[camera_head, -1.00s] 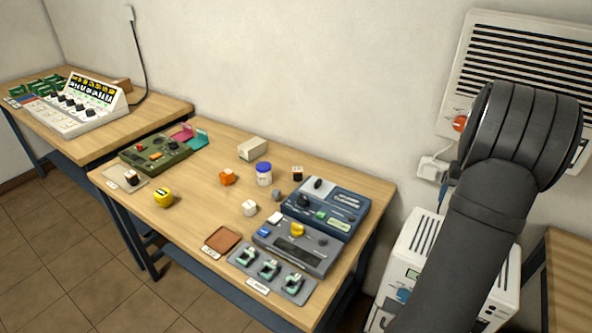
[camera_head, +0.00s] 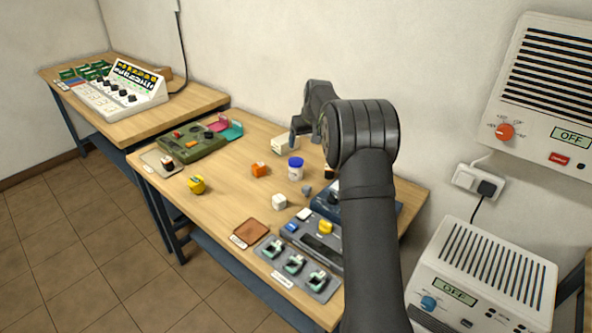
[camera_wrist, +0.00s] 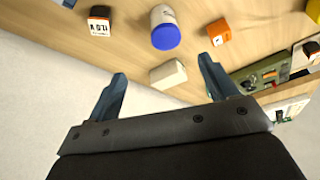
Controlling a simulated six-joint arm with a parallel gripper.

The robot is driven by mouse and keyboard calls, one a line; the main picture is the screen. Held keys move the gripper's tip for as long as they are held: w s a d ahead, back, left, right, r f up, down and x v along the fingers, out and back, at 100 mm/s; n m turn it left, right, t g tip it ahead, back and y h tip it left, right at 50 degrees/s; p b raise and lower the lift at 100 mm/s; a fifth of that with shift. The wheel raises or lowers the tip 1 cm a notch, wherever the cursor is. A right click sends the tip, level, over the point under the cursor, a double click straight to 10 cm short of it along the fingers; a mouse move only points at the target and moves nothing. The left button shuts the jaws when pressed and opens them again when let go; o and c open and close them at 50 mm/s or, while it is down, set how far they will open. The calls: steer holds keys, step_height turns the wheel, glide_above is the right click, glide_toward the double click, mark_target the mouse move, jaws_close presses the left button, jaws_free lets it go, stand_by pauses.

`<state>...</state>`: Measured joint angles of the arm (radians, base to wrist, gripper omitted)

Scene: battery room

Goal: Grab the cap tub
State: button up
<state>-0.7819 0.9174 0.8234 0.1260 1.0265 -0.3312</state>
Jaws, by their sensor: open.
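The cap tub, a small white jar with a blue lid (camera_head: 296,169), stands upright near the middle of the workbench. In the wrist view, its blue lid (camera_wrist: 166,37) and white body show at the top centre. My gripper (camera_wrist: 161,68) is open and empty; its two blue fingers are spread apart, with the tub beyond their tips and not touching them. In the head view, my gripper (camera_head: 293,138) is at the back of the bench, above and behind the tub near a cream box. My arm hides part of the bench's right side.
The cream box (camera_head: 283,144) lies behind the tub and shows between the fingers in the wrist view (camera_wrist: 168,75). An orange block (camera_head: 260,170) is left of the tub. A dark block with a white label (camera_wrist: 99,21) is on its other side. A white cube (camera_head: 279,202) lies in front.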

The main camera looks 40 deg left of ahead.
mark_target(297, 162)
steer(key=x, duration=1.2)
steer(key=shift+s+a, duration=0.1)
steer(key=shift+s, duration=0.05)
steer(key=shift+s+a+x, duration=0.1)
steer(key=shift+a+x, duration=0.05)
steer(key=shift+x, duration=1.15)
steer(key=shift+s+a+x, duration=0.1)
steer(key=shift+x, duration=1.25)
steer(key=shift+c, duration=0.5)
steer(key=c, duration=1)
